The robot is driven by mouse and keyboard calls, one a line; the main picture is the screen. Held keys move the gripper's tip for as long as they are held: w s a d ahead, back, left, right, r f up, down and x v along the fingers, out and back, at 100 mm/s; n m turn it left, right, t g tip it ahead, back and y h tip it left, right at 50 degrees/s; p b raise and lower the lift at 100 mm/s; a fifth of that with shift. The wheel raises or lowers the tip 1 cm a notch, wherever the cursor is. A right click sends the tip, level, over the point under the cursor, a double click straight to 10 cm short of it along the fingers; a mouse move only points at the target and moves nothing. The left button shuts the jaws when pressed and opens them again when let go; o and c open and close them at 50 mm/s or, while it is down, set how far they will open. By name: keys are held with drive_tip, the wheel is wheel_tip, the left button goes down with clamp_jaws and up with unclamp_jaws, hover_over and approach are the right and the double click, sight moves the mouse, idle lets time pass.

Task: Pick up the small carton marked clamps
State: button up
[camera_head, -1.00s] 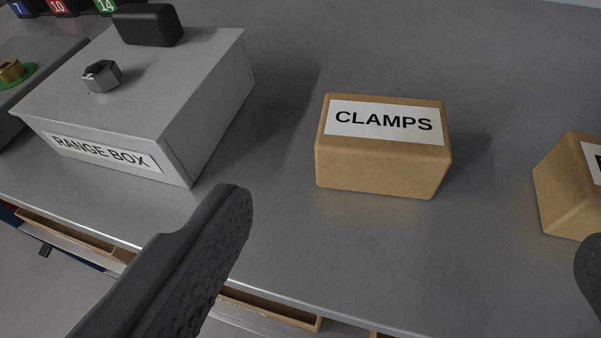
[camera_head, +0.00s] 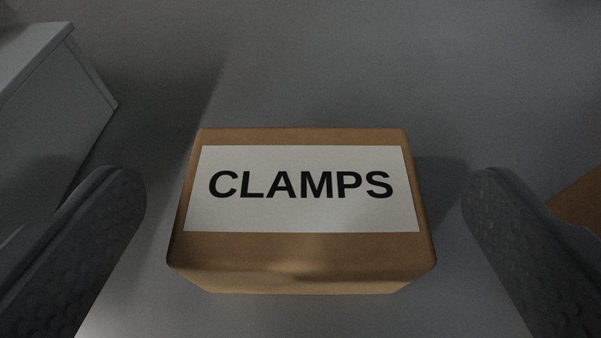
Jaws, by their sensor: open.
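The small brown carton marked CLAMPS (camera_head: 300,250) sits on the grey bench top, with a white label on its top face. It lies in the middle of the view. My gripper (camera_head: 305,195) is open, with one dark textured finger to the left of the carton and the other to the right. A gap shows between each finger and the carton's sides, and neither finger appears to touch it. How far the fingertips are above the bench cannot be told.
A grey box (camera_head: 50,110) stands at the left edge, partly behind the left finger. Part of another brown carton (camera_head: 580,205) shows at the right edge, beyond the right finger. The bench top (camera_head: 330,60) behind the clamps carton is clear.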

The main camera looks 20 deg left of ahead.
sight(301, 218)
drive_tip(key=shift+b+x, duration=0.3)
drive_tip(key=shift+x, duration=1.95)
drive_tip(key=c, duration=1.1)
